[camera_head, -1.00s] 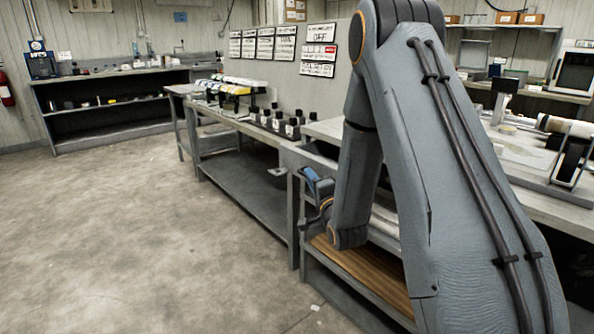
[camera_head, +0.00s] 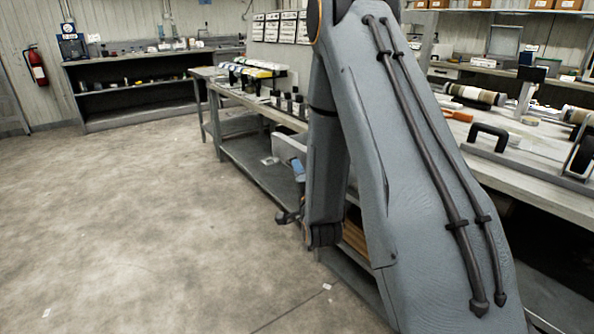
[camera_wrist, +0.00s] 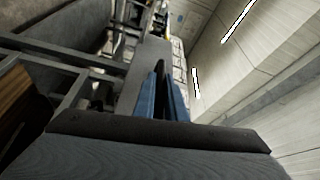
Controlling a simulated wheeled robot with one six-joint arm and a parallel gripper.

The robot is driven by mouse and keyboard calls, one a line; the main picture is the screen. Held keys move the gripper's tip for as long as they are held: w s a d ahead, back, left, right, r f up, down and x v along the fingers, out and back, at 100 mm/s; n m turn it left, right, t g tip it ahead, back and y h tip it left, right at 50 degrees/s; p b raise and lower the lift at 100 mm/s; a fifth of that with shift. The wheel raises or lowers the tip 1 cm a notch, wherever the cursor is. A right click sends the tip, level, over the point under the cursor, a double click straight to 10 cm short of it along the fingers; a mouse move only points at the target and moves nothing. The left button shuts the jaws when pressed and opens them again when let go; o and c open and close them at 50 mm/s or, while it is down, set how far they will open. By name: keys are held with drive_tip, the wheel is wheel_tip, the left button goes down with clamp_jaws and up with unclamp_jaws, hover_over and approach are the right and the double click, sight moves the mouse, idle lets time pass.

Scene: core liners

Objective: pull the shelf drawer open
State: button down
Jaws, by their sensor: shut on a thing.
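A pale grey panel (camera_head: 288,148), which looks like the drawer, juts out from the bench just left of my arm in the head view. My gripper (camera_head: 299,171) shows there as a small blue piece against it, mostly hidden by my arm. In the wrist view, the two blue fingers of my gripper (camera_wrist: 164,80) are close together, with their tips at a flat grey panel (camera_wrist: 148,68). They are shut on a thin part that I take to be the drawer handle; the contact itself is too small and dark to make out.
A long workbench (camera_head: 255,103) with bottles and a low shelf runs toward the back. A wooden board (camera_head: 356,240) lies low behind my arm. A second counter (camera_head: 535,160) with core tubes is at right. The concrete floor (camera_head: 140,220) at left is clear.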

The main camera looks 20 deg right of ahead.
drive_tip(key=c, duration=1.8)
unclamp_jaws()
drive_tip(key=s, duration=0.5)
drive_tip(key=s+a, duration=0.1)
drive_tip(key=s, duration=0.1)
drive_tip(key=shift+s+a+f, duration=0.1)
drive_tip(key=shift+s+f, duration=0.2)
drive_tip(key=shift+s, duration=0.05)
